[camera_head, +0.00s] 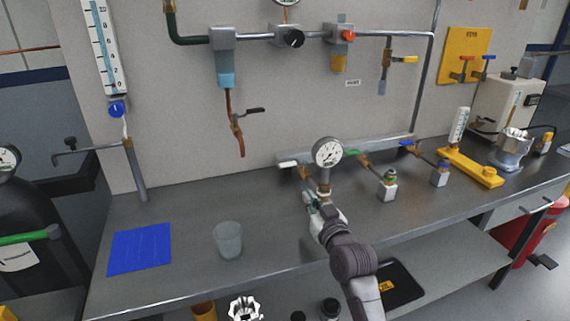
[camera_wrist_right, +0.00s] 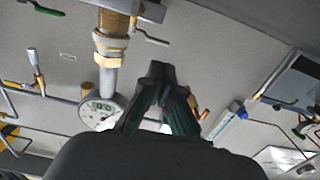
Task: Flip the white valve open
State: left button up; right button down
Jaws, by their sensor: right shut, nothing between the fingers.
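The white valve is a small lever handle (camera_head: 288,164) on a brass body on the bench-top pipe, left of the round gauge (camera_head: 327,152). The white handle lies roughly level, pointing left along the pipe. My right gripper (camera_head: 308,197) is just in front of and below the valve's brass body, beside the gauge stem. In the right wrist view its dark fingers (camera_wrist_right: 160,72) meet at the tips with nothing between them. Whether they touch the valve cannot be told. The gauge also shows in the wrist view (camera_wrist_right: 99,112), left of the fingers. My left gripper is not seen.
Green-handled (camera_head: 361,156) and blue-handled (camera_head: 410,144) valves sit to the right on the same pipe. A clear beaker (camera_head: 228,241) and a blue mat (camera_head: 140,249) are on the bench to the left.

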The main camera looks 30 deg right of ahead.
jog(key=shift+w, duration=0.15)
jog(key=shift+r, duration=0.1)
jog(key=s, duration=0.1)
send_near(288, 166)
jog(key=x, duration=0.6)
jog(key=shift+w+d+p, duration=0.1)
jog(key=shift+w+p, duration=0.1)
jog(key=shift+p, duration=0.15)
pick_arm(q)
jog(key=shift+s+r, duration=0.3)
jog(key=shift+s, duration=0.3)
pick_arm(e)
jog(key=shift+w+d, duration=0.1)
jog(key=shift+w, duration=0.4)
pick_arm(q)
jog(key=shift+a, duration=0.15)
